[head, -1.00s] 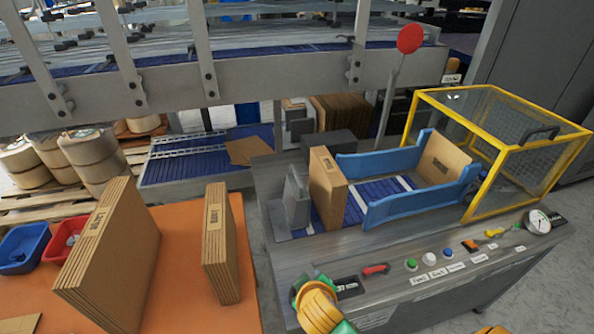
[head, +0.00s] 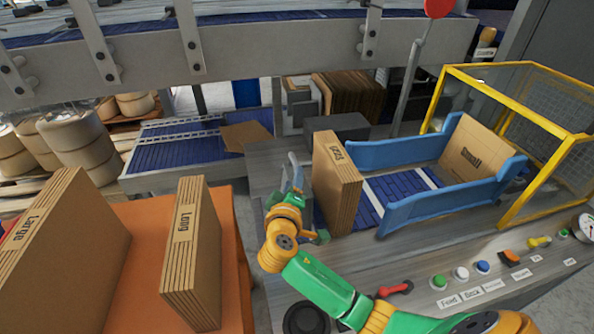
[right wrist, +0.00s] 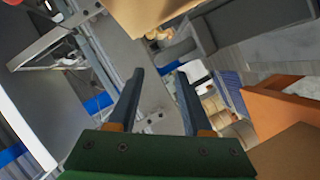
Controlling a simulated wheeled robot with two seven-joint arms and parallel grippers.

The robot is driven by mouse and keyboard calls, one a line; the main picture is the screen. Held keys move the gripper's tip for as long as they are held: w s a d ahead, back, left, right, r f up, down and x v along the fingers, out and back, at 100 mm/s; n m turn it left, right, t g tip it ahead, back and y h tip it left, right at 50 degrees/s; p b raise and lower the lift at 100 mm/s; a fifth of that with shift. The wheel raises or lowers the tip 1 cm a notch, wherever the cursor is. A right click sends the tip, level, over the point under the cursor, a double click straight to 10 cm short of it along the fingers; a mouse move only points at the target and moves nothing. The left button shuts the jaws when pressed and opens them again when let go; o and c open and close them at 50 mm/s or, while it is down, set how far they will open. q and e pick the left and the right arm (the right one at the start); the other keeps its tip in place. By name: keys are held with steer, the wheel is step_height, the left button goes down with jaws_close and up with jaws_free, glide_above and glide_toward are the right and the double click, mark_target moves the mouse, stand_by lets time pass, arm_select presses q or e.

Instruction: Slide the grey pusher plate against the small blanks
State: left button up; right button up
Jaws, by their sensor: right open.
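The small blanks (head: 337,185) stand upright as a brown cardboard stack on the machine bed, at the left end of the blue-railed lane. My right gripper (head: 292,175) is just left of the stack, fingers raised, where the grey pusher plate stood. The plate is mostly hidden behind my gripper, and I cannot tell whether they touch. In the right wrist view, my right gripper (right wrist: 160,75) is open, with its two dark fingers apart and nothing clearly between them. A cardboard piece (right wrist: 165,14) shows beyond the fingers at the top. My left gripper is out of view.
The large blanks (head: 68,245) and long blanks (head: 192,255) stand on the orange table at left. Blue rails (head: 410,208) flank the lane, which holds an opened Small carton (head: 475,150). A yellow-framed guard (head: 515,80) stands at right, with buttons (head: 461,272) along the front.

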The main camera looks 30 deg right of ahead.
mark_target(296, 166)
steer(key=x, duration=0.6)
steer(key=shift+w+d+f, duration=0.2)
steer(key=shift+w+d, duration=0.05)
jaws_close()
stand_by(1.0)
